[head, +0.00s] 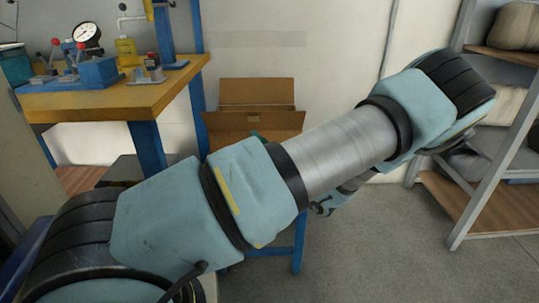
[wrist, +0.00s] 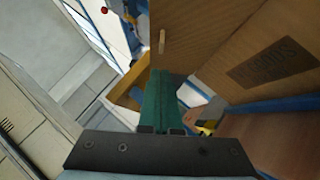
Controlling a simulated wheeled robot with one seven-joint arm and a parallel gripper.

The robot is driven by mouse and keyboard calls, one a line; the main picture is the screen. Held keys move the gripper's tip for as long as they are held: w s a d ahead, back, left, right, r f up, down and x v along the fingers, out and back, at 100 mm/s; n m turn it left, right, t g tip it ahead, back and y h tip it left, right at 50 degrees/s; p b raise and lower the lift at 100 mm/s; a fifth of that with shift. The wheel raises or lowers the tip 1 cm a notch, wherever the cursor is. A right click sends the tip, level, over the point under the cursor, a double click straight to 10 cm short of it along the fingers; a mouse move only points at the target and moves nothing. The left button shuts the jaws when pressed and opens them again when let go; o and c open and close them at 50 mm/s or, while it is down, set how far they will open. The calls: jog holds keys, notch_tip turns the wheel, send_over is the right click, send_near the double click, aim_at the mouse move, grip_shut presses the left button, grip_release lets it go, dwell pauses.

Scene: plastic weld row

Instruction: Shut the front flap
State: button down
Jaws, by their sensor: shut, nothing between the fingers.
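An open cardboard box (head: 228,121) stands on a blue-framed stand beyond my arm in the head view. A flap (head: 256,92) stands up at its back. Its lower front is hidden by my arm, so I cannot tell clearly how the front flap lies. In the wrist view, brown cardboard panels (wrist: 195,42) fill the upper right, one with a dark printed label (wrist: 272,62). My gripper (wrist: 162,78) has green fingers, closed together and empty, pointing at the cardboard. Whether the tips touch it, I cannot tell. My arm mostly hides the gripper in the head view.
A wooden-topped workbench (head: 110,100) with a dial gauge (head: 87,35) and blue fixtures stands at the left. A metal shelf rack (head: 480,190) with sacks stands at the right. Grey floor (head: 370,250) is clear between the stand and the rack.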

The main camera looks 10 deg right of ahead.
jog(key=shift+w+d+r, duration=0.2)
jog(key=shift+w+r, duration=0.5)
jog(key=shift+w, duration=0.3)
jog(key=shift+r, duration=0.15)
